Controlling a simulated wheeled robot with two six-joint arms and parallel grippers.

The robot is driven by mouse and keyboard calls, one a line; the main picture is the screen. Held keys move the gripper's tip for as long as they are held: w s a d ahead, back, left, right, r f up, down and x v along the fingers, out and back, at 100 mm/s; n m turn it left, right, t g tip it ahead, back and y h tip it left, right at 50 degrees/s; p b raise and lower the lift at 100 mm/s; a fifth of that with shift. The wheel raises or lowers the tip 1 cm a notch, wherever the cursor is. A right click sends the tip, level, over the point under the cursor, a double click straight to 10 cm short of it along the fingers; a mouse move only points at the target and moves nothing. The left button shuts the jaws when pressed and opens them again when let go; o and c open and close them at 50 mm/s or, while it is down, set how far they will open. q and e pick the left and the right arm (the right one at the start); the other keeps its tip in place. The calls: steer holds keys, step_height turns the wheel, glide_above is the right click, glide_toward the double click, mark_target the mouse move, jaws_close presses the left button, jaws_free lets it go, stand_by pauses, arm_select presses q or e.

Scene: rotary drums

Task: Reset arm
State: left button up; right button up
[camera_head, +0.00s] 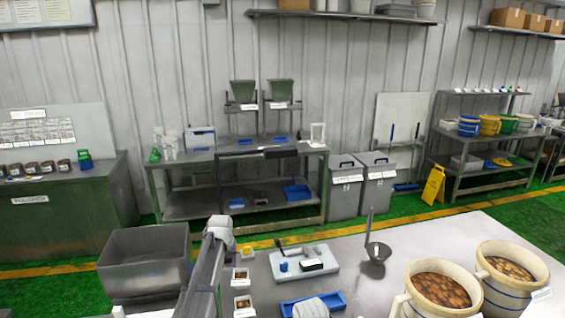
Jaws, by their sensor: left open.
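My left arm rises from the bottom of the view, left of centre, as a grey link. The fingers are small and hard to make out. My right gripper is not in view.
Green floor and a workbench (240,165) lie beyond.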

arm_select(q)
steer(key=s+d+f+m+g, duration=0.1)
steer(key=s+d, duration=0.5)
steer(key=s, duration=0.6)
steer(key=s+d+f+m+g+b, duration=0.1)
steer(key=s+d+m, duration=0.2)
steer(key=s, duration=1)
steer(key=s+d+f+m+g+b, duration=0.1)
steer(key=s+d, duration=0.7)
steer(key=s, duration=0.4)
steer(key=shift+s+d+f+m+g, duration=0.15)
steer(key=shift+d+m+g, duration=0.2)
steer(key=shift+m+g, duration=0.05)
steer(key=shift+a, duration=0.15)
